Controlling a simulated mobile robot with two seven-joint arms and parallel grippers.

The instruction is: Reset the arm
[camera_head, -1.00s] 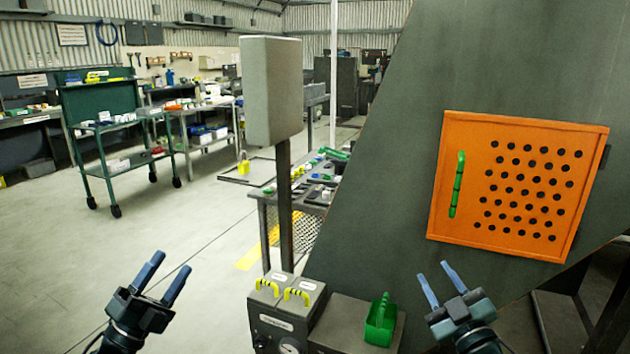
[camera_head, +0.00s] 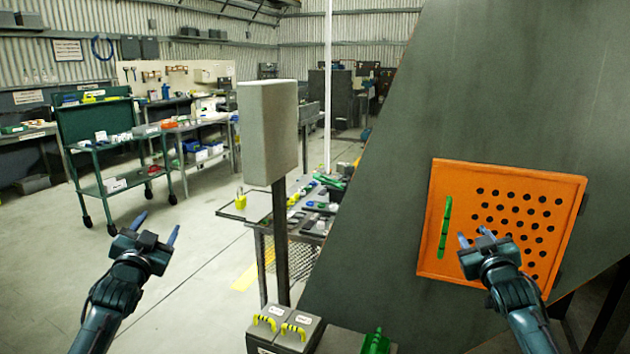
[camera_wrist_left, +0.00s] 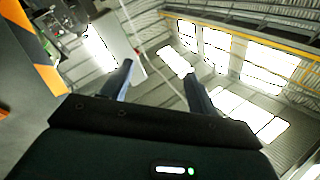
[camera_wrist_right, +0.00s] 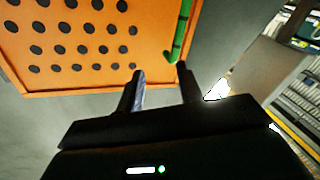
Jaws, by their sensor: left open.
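My left gripper (camera_head: 157,230) is at the lower left of the head view, raised over open floor. Its fingers are spread and empty, and they also show apart in the left wrist view (camera_wrist_left: 160,85). My right gripper (camera_head: 476,238) is in front of the orange perforated panel (camera_head: 430,262), close to the lower part of its green handle (camera_head: 445,228). Its fingers are apart with nothing between them, also in the right wrist view (camera_wrist_right: 160,85). Whether it touches the panel cannot be told.
A grey box on a post (camera_head: 268,130) stands mid-view beside a table of parts (camera_head: 325,208). Grey boxes with yellow handles (camera_head: 283,325) and a green holder (camera_head: 376,342) sit at the bottom. A green cart (camera_head: 95,140) is at the left. Floor at left is clear.

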